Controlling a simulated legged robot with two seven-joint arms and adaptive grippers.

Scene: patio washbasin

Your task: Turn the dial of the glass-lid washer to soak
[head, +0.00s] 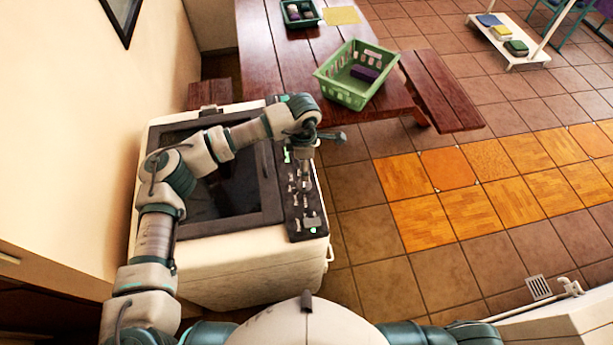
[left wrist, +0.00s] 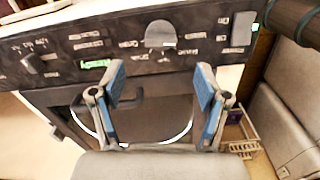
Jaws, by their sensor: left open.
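The washer (head: 250,265) is a white cabinet with a dark glass lid (head: 228,195) and a black control strip (head: 321,232) along its right side. In the left wrist view, the grey half-round dial (left wrist: 160,35) sits on the control strip (left wrist: 200,50), with labels around it too blurred to read. My left gripper (head: 303,182) is over the strip and covers part of it in the head view. In the left wrist view, my left gripper (left wrist: 161,72) is open and empty, its blue-padded fingers apart, with the dial beyond and between them. My right gripper is out of view.
The strip also has a small knob (left wrist: 33,63), a green display (left wrist: 95,64) and a pale rectangular button (left wrist: 243,28). A wooden table (head: 262,65) with a green basket (head: 335,92) stands behind the washer. A bench (head: 440,90) is beside it.

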